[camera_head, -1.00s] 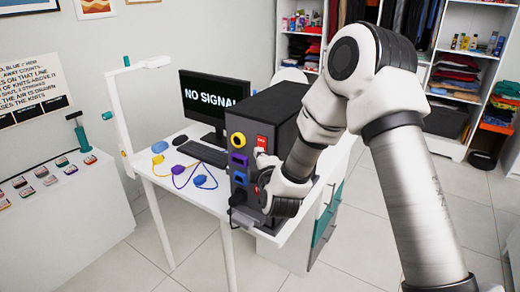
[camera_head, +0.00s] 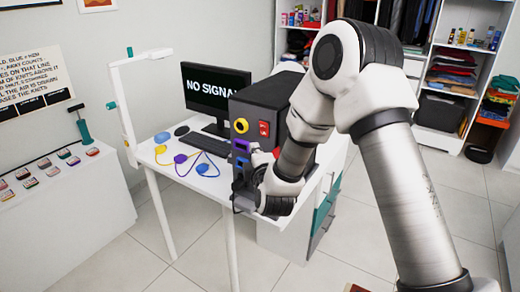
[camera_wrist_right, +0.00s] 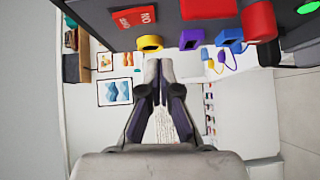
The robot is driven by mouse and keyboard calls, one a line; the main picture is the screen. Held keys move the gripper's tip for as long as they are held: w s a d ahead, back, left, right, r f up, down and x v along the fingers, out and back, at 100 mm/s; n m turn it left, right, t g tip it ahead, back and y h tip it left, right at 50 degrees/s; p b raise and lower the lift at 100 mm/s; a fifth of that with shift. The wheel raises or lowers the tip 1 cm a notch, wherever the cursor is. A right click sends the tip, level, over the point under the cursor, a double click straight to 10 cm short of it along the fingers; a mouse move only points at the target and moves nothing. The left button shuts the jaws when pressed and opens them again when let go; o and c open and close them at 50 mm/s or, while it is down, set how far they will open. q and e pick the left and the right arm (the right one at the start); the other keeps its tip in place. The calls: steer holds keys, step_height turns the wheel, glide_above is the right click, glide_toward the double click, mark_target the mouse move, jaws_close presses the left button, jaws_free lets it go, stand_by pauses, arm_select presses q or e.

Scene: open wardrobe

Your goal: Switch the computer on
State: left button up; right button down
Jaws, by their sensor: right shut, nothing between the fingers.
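The computer (camera_head: 280,93) is a dark tower on the white desk. Its front has a red switch (camera_head: 263,128), a yellow ring socket (camera_head: 241,125) and a purple socket (camera_head: 240,145). The red switch's label also shows in the wrist view (camera_wrist_right: 134,16). The monitor (camera_head: 215,98) reads "NO SIGNAL", partly covered by the tower. My right gripper (camera_head: 260,160) is shut and empty in front of the tower, below the switch in the head view. In the wrist view its fingertips (camera_wrist_right: 159,72) are together just below the yellow socket (camera_wrist_right: 150,43); contact cannot be told.
On the desk lie a keyboard (camera_head: 202,147) and yellow, purple (camera_head: 180,157) and blue (camera_head: 202,168) cable plugs. A white stand (camera_head: 122,100) rises at the desk's left. A white counter (camera_head: 65,215) is at the left. Shelves stand at the back right; floor is open at right.

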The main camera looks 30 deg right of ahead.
steer(key=b+v, duration=0.3)
steer(key=v, duration=0.6)
steer(key=s+a+f+g+y+b, duration=0.1)
steer(key=s+f+g, duration=0.15)
steer(key=f, duration=0.85)
steer(key=s+a+f+g+y+b, duration=0.15)
steer(key=s+f, duration=0.25)
steer(key=f, duration=0.7)
steer(key=s+a+f+g+y, duration=0.1)
steer(key=s+a+f+g, duration=0.15)
steer(key=f, duration=0.85)
arm_select(q)
step_height(320, 180, down, 7)
steer(key=shift+d, duration=0.15)
arm_select(e)
steer(key=s+a+f+m+g+y, duration=0.1)
steer(key=s+a+f+m+g, duration=0.1)
steer(key=s+f+m+g, duration=0.3)
steer(key=s+a+f+m+g+y, duration=0.2)
steer(key=s+f+m+g, duration=0.3)
steer(key=s, duration=0.9)
steer(key=f+m, duration=0.1)
steer(key=m, duration=0.2)
steer(key=shift+a+f, duration=0.25)
steer(key=shift+f, duration=0.1)
arm_select(q)
steer(key=shift+w, duration=0.1)
